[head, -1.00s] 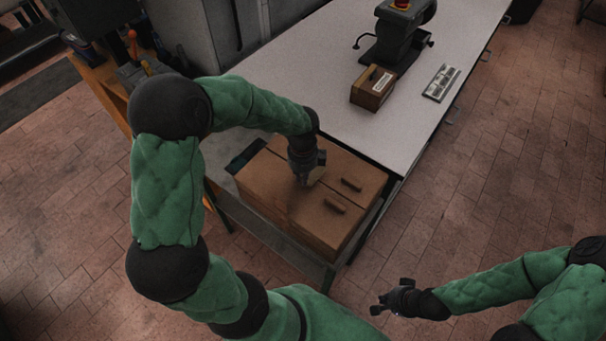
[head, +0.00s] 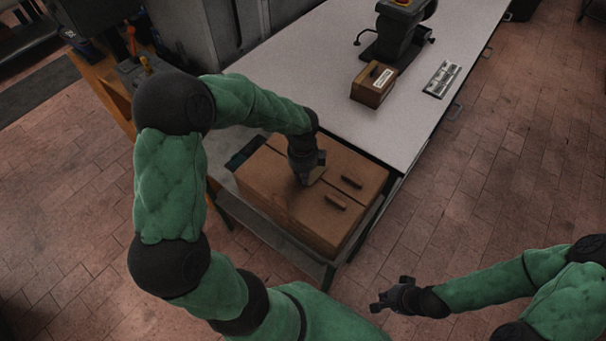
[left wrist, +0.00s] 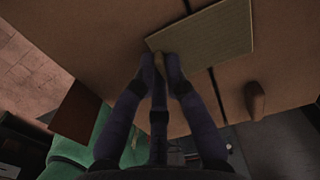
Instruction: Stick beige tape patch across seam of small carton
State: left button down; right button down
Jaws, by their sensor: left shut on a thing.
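A brown carton (head: 290,207) with a dark seam along its top stands on a low grey stand. My left gripper (head: 308,178) is over the top of this carton, pointing down. In the left wrist view my left gripper (left wrist: 160,62) is shut on a small tab at the edge of the beige tape patch (left wrist: 208,36). The patch lies across the line of the seam (left wrist: 214,88) and hides part of it; I cannot tell if it touches the carton. In the head view the patch (head: 314,175) is mostly hidden by the gripper. My right gripper (head: 385,297) is open and empty, off to the right.
Two brown grips (head: 351,181) stick up from the carton top right of my left gripper. On the white bench (head: 300,65) are a smaller labelled box (head: 371,88), a dark machine (head: 396,35) and a flat pale plate (head: 442,79).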

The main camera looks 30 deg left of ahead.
pick_arm(q)
jog(key=shift+f, duration=0.3)
dwell(0.8)
jog(key=shift+s+f, duration=0.1)
dwell(0.7)
jog(key=c, duration=1.2)
grip_release()
jog(key=o, duration=0.5)
jog(key=shift+r+p, duration=3)
jog(key=shift+r, duration=0.55)
